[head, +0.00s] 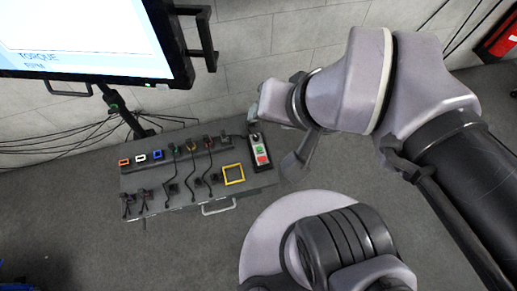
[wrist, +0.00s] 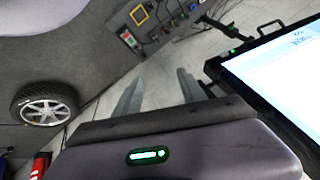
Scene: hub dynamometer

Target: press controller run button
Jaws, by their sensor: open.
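The controller (head: 256,142) is a small grey box with a green button (head: 259,150), a red button (head: 262,160) and a dark knob above them. It sits at the right end of the grey bench top in the head view. In the wrist view the controller (wrist: 131,41) is small, at the top left of centre, beyond the fingers. My gripper (wrist: 159,92) is open, with two grey fingers apart and nothing between them. It is apart from the controller. Which button is the run button cannot be read. In the head view my arm partly hides the fingers.
The bench (head: 150,205) carries a yellow square frame (head: 233,174), coloured sockets and several cables left of the controller. A large monitor (head: 75,35) stands behind on the left. A wheel with a tyre (wrist: 44,104) shows at left in the wrist view. Grey floor lies in front.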

